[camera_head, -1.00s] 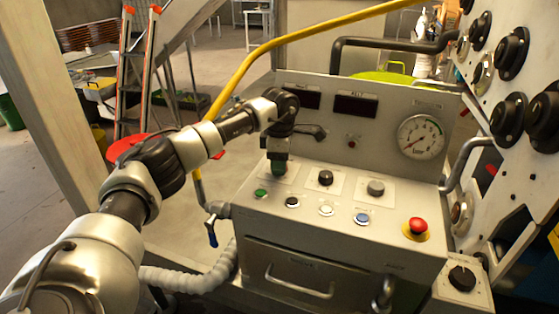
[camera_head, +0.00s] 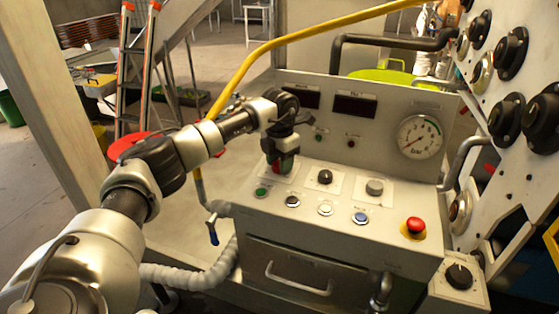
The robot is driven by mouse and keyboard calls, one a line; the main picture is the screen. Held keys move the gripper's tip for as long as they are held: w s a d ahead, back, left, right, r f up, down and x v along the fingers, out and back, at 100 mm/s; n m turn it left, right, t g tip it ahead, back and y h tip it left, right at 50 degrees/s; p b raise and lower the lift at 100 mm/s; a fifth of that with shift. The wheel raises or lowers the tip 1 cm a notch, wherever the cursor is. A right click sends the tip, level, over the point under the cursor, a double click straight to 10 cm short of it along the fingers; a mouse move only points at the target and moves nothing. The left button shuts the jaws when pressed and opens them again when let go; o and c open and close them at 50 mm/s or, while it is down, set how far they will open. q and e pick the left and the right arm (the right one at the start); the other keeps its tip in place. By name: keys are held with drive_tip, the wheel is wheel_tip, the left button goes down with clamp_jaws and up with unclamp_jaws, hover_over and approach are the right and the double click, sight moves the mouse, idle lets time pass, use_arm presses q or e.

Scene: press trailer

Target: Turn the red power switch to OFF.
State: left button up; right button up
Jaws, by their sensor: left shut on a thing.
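The control box (camera_head: 330,262) has a sloped panel with a row of knobs and buttons. My left gripper (camera_head: 281,160) points down at the left end of the upper row and is shut on the red power switch (camera_head: 282,168). Only a small red part of the switch shows by the fingers. Its pointer and any OFF marking are hidden, so I cannot tell its setting. My right gripper is not in view.
A black knob (camera_head: 325,177) and a grey knob (camera_head: 374,187) are right of the gripper. A green button (camera_head: 261,191) is close in front. A red emergency button (camera_head: 415,225) is at the right. A yellow rail (camera_head: 300,38) passes behind my left arm.

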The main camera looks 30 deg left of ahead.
use_arm(q)
drive_tip(key=shift+r+n, duration=0.1)
drive_tip(key=shift+n, duration=0.5)
drive_tip(key=o, duration=0.9)
wheel_tip(320, 180, up, 11)
drive_tip(key=shift+f+b, duration=0.15)
drive_tip(key=shift+b, duration=0.95)
